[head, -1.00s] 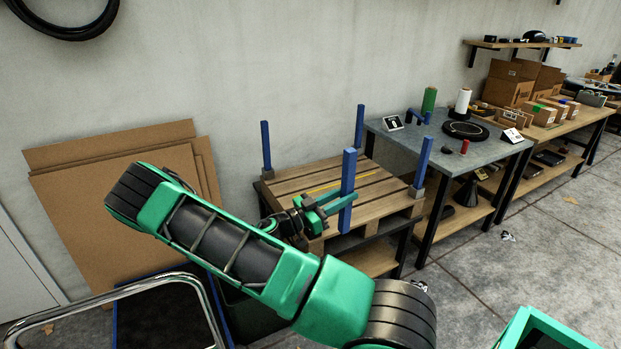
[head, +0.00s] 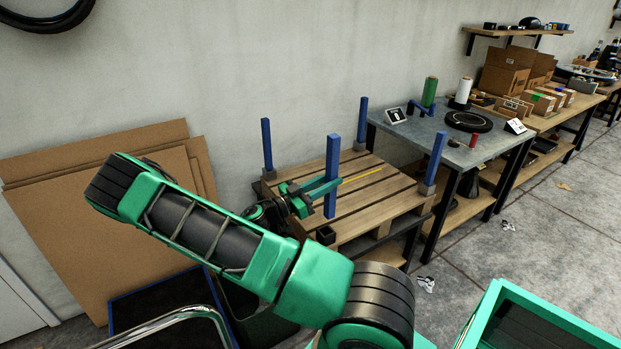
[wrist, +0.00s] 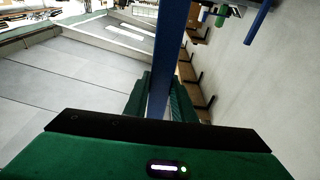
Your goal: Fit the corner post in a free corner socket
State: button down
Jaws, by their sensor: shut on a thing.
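My gripper (head: 322,190) is shut on a blue corner post (head: 333,158) and holds it upright. The held post also shows between the fingers in the wrist view (wrist: 168,60). The pallet (head: 375,205) lies on a stand, with blue posts standing at its back left (head: 267,145), back right (head: 361,122) and front right (head: 436,158) corners. A dark, empty socket (head: 325,235) is at the near left corner. In the head view the held post's lower end appears just above this socket, apart from it; its exact height and depth offset are unclear.
A yellow strip (head: 362,174) lies on the pallet slats. A grey workbench (head: 455,148) with a green roll (head: 429,92) stands close at the right. Cardboard sheets (head: 90,220) lean on the wall at left. A green bin (head: 540,320) is at the lower right.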

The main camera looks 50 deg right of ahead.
jog(key=shift+w+d, duration=0.1)
jog(key=shift+w+a, duration=0.25)
jog(key=shift+a, duration=0.1)
jog(key=shift+f, duration=0.3)
send_over(325, 211)
jog(key=shift+f, duration=5.55)
jog(key=c, duration=1.4)
grip_release()
